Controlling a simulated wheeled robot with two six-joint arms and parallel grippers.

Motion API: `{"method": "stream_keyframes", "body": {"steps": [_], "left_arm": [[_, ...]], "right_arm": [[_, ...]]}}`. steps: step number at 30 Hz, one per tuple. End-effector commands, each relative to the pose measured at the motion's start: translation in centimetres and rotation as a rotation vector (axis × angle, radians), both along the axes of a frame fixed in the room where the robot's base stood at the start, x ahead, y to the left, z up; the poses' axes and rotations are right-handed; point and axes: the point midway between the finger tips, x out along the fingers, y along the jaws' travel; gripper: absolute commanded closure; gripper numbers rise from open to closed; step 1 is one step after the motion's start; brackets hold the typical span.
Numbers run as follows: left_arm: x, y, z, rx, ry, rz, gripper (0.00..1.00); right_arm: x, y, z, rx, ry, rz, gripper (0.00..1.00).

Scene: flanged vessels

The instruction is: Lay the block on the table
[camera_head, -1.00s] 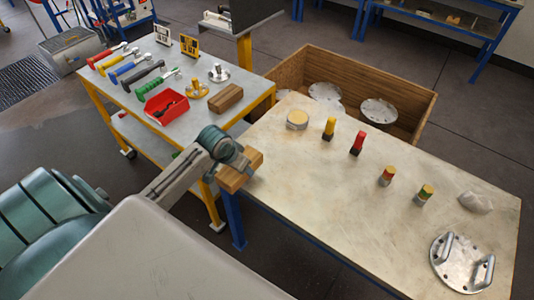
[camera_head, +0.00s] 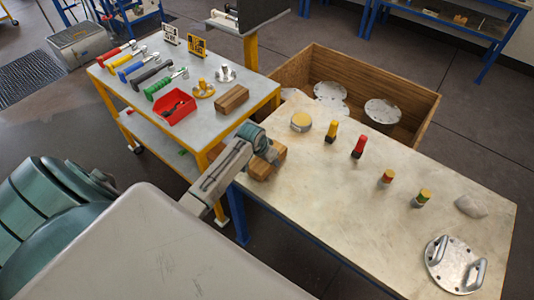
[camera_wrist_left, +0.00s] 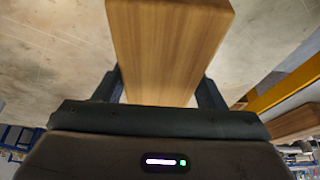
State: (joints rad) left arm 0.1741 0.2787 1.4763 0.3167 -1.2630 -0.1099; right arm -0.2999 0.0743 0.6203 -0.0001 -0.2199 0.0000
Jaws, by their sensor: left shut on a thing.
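My left gripper (camera_head: 268,155) is shut on a wooden block (camera_head: 262,171) at the near left corner of the pale table (camera_head: 330,205). In the left wrist view the block (camera_wrist_left: 168,45) sits between the two fingers, with the table's pale top (camera_wrist_left: 60,50) beyond it. The block is over the table top; whether it touches the surface I cannot tell. My right gripper is not in view.
A yellow-framed cart (camera_head: 150,75) with tools, a red bin (camera_head: 169,107) and a second wooden block (camera_head: 232,98) stands left.

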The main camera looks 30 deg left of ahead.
Motion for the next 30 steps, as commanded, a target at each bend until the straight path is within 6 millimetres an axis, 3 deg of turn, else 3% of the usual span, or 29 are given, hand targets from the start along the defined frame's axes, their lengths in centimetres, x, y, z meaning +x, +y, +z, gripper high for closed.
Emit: {"method": "stream_keyframes", "body": {"steps": [5, 6, 9, 20, 26, 30], "left_arm": [[0.0, 0.0, -0.2, 0.0, -0.001, 0.0, 0.68], [0.0, 0.0, -0.3, 0.0, 0.0, 0.0, 0.33], [0.0, 0.0, -0.2, 0.0, 0.0, 0.0, 0.15], [-0.1, 0.1, 0.2, 0.0, -0.001, 0.0, 0.15], [-1.1, 0.1, 2.6, 0.001, -0.004, -0.001, 0.15], [-2.2, 0.3, 5.4, 0.003, -0.004, -0.002, 0.15]], "right_arm": [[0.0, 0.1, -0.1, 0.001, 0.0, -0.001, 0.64], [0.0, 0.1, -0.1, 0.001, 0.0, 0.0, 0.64], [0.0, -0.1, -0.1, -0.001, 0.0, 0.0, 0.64], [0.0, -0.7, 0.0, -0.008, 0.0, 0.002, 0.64], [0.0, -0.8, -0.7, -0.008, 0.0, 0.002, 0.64], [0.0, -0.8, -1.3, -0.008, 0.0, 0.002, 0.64]]}}
